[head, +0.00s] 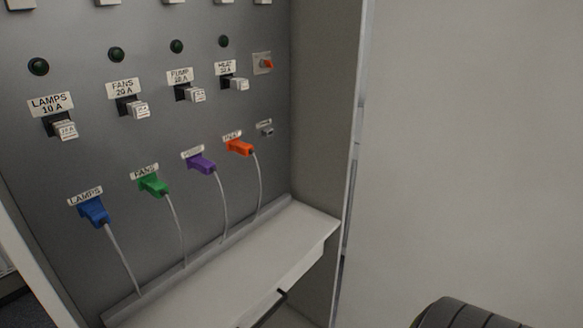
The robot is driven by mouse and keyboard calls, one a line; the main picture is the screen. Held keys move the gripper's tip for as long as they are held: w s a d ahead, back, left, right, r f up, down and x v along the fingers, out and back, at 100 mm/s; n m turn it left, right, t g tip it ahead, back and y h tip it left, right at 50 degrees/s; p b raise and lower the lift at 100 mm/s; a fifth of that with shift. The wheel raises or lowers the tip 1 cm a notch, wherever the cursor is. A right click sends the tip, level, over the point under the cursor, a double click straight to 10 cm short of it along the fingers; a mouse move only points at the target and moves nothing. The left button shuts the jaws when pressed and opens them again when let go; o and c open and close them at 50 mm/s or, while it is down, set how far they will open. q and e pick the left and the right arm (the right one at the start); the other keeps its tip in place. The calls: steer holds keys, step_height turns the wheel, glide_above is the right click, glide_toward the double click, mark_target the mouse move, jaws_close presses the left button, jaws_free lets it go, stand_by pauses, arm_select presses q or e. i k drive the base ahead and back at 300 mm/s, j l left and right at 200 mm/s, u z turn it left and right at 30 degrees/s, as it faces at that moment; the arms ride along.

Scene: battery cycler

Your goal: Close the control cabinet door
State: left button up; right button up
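The control cabinet (322,120) stands open, with its grey inner panel facing me. Its right edge (352,170) is a light vertical strip with what look like hinge joints. A large plain pale surface (470,150) fills the right side of the view; I cannot tell whether it is the swung-open door or a wall. No door handle is clearly seen. Neither gripper's fingers show. A dark, rounded, ribbed part at the bottom right may belong to my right arm, but I cannot be sure.
Blue (94,211), green (153,185), purple (201,163) and orange (240,147) plugs with hanging cables sit in the panel above a pale ledge (235,275). White breaker switches (138,110) are above them. A small dark piece (280,295) shows at the ledge's front.

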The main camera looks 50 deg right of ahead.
mark_target(468, 188)
steer(key=k+l, duration=0.35)
steer(key=l, duration=0.15)
steer(key=k+l+u, duration=0.1)
steer(key=k+l, duration=0.25)
steer(key=l, duration=0.2)
steer(key=k+l+u, duration=0.2)
steer(key=k+l, duration=0.35)
steer(key=k+l+u, duration=0.15)
steer(key=k+l, duration=0.45)
steer(key=k+l+u, duration=0.2)
steer(key=k+l, duration=0.25)
steer(key=k, duration=0.2)
steer(key=k+l, duration=0.1)
steer(key=l, duration=0.3)
steer(key=k+l+u, duration=0.15)
steer(key=l, duration=0.2)
steer(key=k+l, duration=0.1)
steer(key=l, duration=0.3)
steer(key=k+l+u, duration=0.15)
steer(key=l, duration=0.2)
steer(key=k+l, duration=0.1)
steer(key=l, duration=0.3)
steer(key=k+l+u, duration=0.1)
steer(key=l, duration=0.25)
steer(key=l+u, duration=0.1)
steer(key=l, duration=1.1)
